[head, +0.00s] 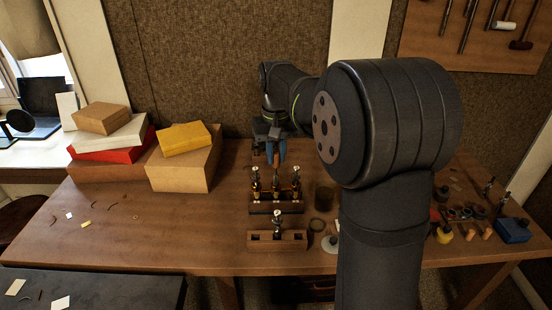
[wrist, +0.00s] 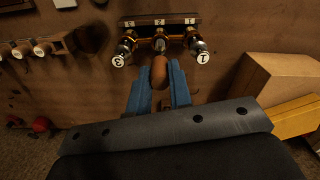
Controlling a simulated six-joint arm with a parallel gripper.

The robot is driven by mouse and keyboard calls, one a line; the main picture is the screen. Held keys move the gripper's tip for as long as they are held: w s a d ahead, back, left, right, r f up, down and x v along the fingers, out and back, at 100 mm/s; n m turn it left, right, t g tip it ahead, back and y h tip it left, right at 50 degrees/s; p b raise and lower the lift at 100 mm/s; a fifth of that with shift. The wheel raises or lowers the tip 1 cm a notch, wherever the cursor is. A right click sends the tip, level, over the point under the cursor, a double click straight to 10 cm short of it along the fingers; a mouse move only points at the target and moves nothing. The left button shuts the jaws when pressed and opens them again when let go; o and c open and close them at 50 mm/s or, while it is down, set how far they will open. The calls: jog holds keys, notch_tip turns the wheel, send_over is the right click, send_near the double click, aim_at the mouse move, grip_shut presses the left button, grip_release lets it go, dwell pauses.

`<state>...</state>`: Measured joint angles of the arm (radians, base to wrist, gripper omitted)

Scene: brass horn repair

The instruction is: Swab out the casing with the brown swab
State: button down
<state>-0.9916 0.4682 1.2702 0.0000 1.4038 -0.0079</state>
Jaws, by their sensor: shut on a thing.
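The brown swab (wrist: 159,72) shows as a rounded brown end between the blue fingers of my gripper (wrist: 158,88), which is shut on it. In the head view my gripper (head: 277,150) is above and behind the valve casings, with a bit of brown at its fingers. The brass casings (wrist: 160,42) stand in a row on a dark wooden base, with numbered white tops at the outer two. They also show in the head view (head: 275,185). The swab overlaps the middle casing's near side in the wrist view; whether it touches or enters is unclear.
A small wooden holder (head: 262,240) with one upright part stands in front of the casings. A dark cup (head: 324,197) stands to the right. Stacked boxes (head: 183,170) fill the left back. Small parts and a blue block (head: 513,230) lie at right.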

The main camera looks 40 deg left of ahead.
jog(key=shift+r, duration=3.05)
jog(key=w+d+f+m, duration=0.1)
jog(key=w+d+m, duration=0.5)
jog(key=w+d, duration=1.3)
jog(key=w+d+f+m, duration=0.1)
jog(key=w+d+m, duration=0.1)
jog(key=d, duration=1.1)
jog(key=w+d+f+m, duration=0.2)
jog(key=d+m, duration=0.1)
jog(key=d, duration=1.1)
jog(key=shift+w+d+f, duration=0.15)
jog(key=shift+w+f, duration=0.15)
